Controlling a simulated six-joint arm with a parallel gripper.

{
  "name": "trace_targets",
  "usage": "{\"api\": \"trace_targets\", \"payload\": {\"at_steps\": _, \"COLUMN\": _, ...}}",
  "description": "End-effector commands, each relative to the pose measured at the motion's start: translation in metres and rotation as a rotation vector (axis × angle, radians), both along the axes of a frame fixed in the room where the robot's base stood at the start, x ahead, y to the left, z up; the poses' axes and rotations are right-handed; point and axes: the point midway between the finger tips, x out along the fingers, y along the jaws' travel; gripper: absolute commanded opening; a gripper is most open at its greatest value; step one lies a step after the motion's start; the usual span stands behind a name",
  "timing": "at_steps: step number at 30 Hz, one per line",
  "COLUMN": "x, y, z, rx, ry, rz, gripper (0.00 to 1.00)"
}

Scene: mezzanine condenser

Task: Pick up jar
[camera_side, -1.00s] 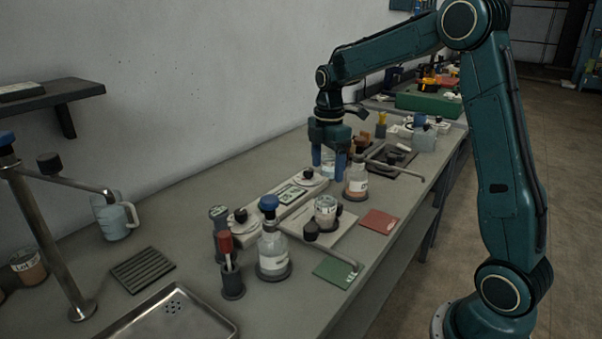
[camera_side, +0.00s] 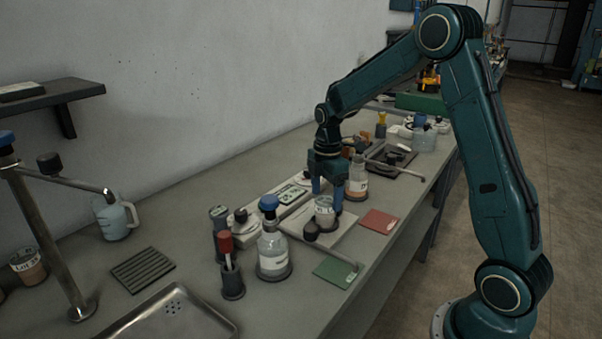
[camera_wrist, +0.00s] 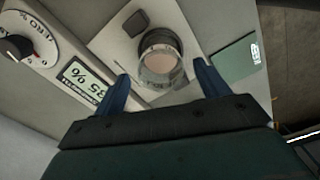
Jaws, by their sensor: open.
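A short clear jar (camera_side: 325,212) with a white label and pale contents stands upright on the white plate (camera_side: 337,238) of a bench device. It also shows in the wrist view (camera_wrist: 160,54), where I look down at its round top. My gripper (camera_side: 327,192) is open and empty, pointing down close to the jar. In the wrist view its blue fingertips (camera_wrist: 162,76) lie left and right of the jar's near side, with the jar mostly beyond them. I cannot tell whether a finger touches it.
A blue-capped bottle (camera_side: 272,252), a red-topped tool in a holder (camera_side: 230,268) and a dark-capped container stand left of the plate. An orange-labelled bottle (camera_side: 357,184) stands close behind my gripper. Green (camera_side: 337,272) and red (camera_side: 379,221) mats lie flat near the bench edge.

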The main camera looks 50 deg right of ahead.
Motion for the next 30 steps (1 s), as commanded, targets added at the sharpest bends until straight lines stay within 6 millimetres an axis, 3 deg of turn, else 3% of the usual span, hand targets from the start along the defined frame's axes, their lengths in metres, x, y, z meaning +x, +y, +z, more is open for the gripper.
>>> {"api": "trace_targets", "payload": {"at_steps": 9, "x": -0.001, "y": 0.001, "z": -0.030, "rx": 0.000, "ry": 0.001, "rz": 0.000, "gripper": 0.74}}
{"api": "trace_targets", "payload": {"at_steps": 25, "x": -0.001, "y": 0.001, "z": -0.030, "rx": 0.000, "ry": -0.001, "rz": 0.000, "gripper": 0.74}}
{"api": "trace_targets", "payload": {"at_steps": 30, "x": -0.001, "y": 0.001, "z": -0.030, "rx": 0.000, "ry": -0.001, "rz": 0.000, "gripper": 0.41}}
